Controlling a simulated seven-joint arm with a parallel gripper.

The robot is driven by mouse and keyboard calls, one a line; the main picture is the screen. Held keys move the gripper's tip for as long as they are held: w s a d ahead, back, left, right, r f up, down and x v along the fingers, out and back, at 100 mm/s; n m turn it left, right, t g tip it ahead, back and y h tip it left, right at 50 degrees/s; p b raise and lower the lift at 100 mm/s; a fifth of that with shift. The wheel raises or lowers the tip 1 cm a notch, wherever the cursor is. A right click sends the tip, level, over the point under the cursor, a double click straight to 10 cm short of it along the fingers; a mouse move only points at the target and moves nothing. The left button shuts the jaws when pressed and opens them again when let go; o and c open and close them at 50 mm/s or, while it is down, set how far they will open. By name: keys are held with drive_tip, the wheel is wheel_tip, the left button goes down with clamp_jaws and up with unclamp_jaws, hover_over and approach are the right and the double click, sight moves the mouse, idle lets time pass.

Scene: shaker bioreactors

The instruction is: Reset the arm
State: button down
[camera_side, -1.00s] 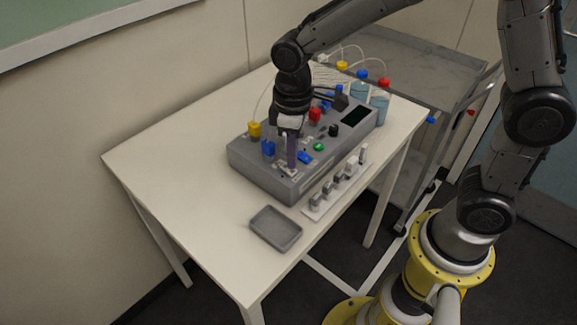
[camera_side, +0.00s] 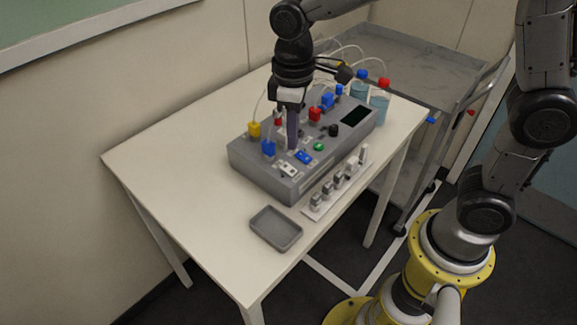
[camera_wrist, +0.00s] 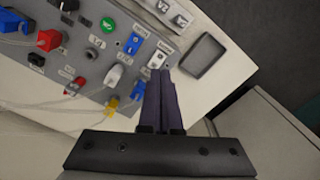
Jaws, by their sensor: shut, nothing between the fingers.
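My gripper (camera_side: 292,142) is shut and empty, pointing down above the front left part of the grey bioreactor unit (camera_side: 262,177). In the wrist view its dark fingers (camera_wrist: 160,75) lie together, their tips near a white switch (camera_wrist: 159,56) on the panel. The unit's panel has a blue switch (camera_side: 304,157), a green button (camera_side: 319,147), a black knob (camera_side: 334,130) and a dark screen (camera_side: 356,115). Blue (camera_side: 268,148), yellow (camera_side: 254,129) and red (camera_side: 315,114) connectors stand on it. Whether the fingertips clear the panel is hard to tell, but they look raised.
A small grey tray (camera_side: 276,229) lies on the white table (camera_side: 180,170) in front of the unit. A white strip with several labelled blocks (camera_side: 340,181) lies along its front edge. Bottles with blue (camera_side: 359,88) and red (camera_side: 380,105) caps stand behind it, near a grey cart (camera_side: 420,70).

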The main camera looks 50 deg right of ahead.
drive_tip(key=s+d+r+m+t, duration=0.2)
drive_tip(key=s+d+r+t, duration=0.1)
drive_tip(key=s+d+r, duration=0.5)
drive_tip(key=s+d+f+m+t, duration=0.2)
drive_tip(key=s+m, duration=0.2)
drive_tip(key=s, duration=0.5)
drive_tip(key=shift+s+t, duration=0.3)
